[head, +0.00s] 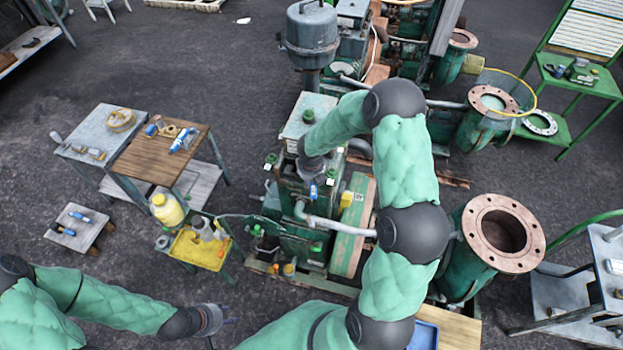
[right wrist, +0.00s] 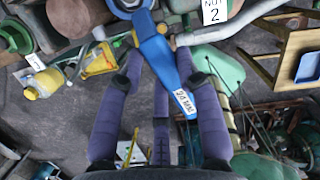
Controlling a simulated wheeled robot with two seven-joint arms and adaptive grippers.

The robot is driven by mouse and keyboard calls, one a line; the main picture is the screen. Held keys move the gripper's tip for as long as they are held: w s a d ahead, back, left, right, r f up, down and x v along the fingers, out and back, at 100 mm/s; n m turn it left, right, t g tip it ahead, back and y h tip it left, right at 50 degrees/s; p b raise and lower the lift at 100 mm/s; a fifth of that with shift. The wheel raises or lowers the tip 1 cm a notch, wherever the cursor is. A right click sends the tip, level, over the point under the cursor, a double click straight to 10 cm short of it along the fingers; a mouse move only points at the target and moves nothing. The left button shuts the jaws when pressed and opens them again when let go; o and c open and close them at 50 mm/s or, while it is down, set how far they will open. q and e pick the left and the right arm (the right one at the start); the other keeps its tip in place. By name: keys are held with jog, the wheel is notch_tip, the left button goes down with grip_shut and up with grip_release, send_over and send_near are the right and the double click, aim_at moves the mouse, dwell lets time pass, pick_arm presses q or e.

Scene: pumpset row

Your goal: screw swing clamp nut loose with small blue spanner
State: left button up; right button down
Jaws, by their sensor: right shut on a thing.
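The blue spanner (right wrist: 155,60) carries a "24 MM" label and lies between the purple fingers of my right gripper (right wrist: 150,45), which is shut on it. Its head end reaches the top edge of the right wrist view, beside a white "NUT 2" tag (right wrist: 214,11). In the head view a small blue part of the spanner (head: 313,192) shows below my right wrist, at the green pump set (head: 290,195). The swing clamp nut itself is hidden or too small to make out, so its contact with the spanner cannot be told. My left gripper (head: 222,317) is open and empty, low over the floor.
A wooden-topped bench (head: 145,160) with blue tools stands left of the pump set. A yellow tray (head: 200,250) with bottles is nearer. A low stool (head: 75,240) holds blue-handled items. A large flanged pipe (head: 470,270) stands right of my right arm.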

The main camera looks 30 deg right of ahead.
jog(key=shift+w+d+p+v, duration=0.1)
jog(key=shift+w+p+v, duration=0.1)
jog(key=shift+p+v, duration=0.8)
jog(key=shift+w+d+p+v, duration=0.15)
jog(key=shift+p+v, duration=0.7)
jog(key=shift+v, duration=0.2)
jog(key=c, duration=1.9)
grip_release()
grip_shut()
